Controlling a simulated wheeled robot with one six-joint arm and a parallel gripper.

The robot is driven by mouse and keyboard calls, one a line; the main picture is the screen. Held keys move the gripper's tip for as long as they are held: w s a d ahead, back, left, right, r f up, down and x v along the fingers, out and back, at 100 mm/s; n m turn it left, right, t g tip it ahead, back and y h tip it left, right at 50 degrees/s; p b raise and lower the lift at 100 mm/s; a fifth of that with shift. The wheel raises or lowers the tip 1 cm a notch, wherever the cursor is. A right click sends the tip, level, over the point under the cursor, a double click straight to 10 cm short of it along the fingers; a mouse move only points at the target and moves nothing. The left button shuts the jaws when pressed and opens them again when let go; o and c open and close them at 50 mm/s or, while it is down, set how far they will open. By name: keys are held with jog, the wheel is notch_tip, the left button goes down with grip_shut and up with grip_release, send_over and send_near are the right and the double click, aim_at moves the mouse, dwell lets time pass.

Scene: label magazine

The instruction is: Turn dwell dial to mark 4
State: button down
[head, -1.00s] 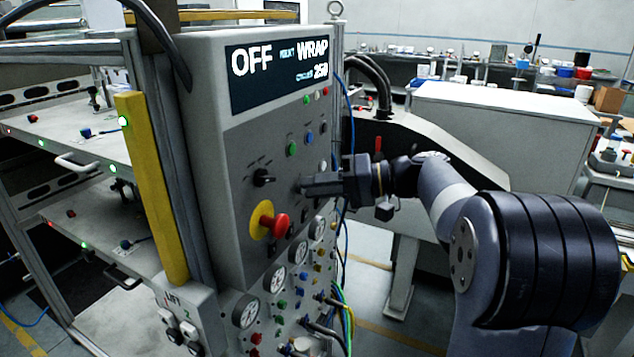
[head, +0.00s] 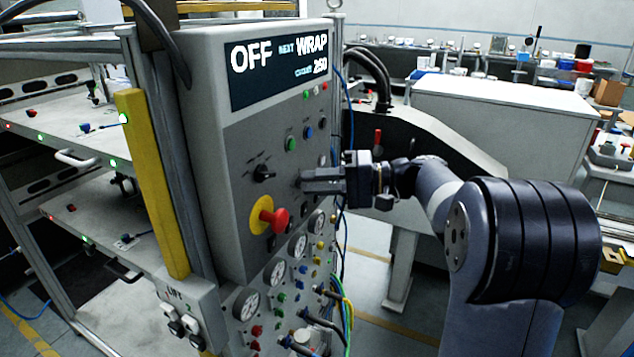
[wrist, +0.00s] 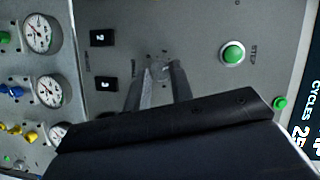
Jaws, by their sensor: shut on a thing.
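My gripper (head: 302,181) reaches the grey control panel (head: 232,140) from the right in the head view. In the wrist view my gripper (wrist: 163,72) has its two fingers closed in on the small dwell dial (wrist: 161,67), with small marks on the panel around it. The fingers hide most of the dial, and I cannot read which mark it points to. In the head view the dial is hidden behind the fingertips.
A black selector knob (head: 263,173) and a red stop button on a yellow base (head: 279,218) sit left of my gripper. A green button (wrist: 232,54) and two black number windows (wrist: 103,38) flank the dial. Gauges (head: 246,303) and hoses lie below.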

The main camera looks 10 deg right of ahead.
jog(key=c, duration=1.2)
grip_release()
jog(key=shift+c, duration=0.2)
jog(key=b+v, duration=0.1)
jog(key=v, duration=1)
jog(key=shift+a, duration=0.15)
jog(key=x, duration=1)
jog(key=shift+a+p, duration=0.4)
jog(key=shift+w, duration=0.1)
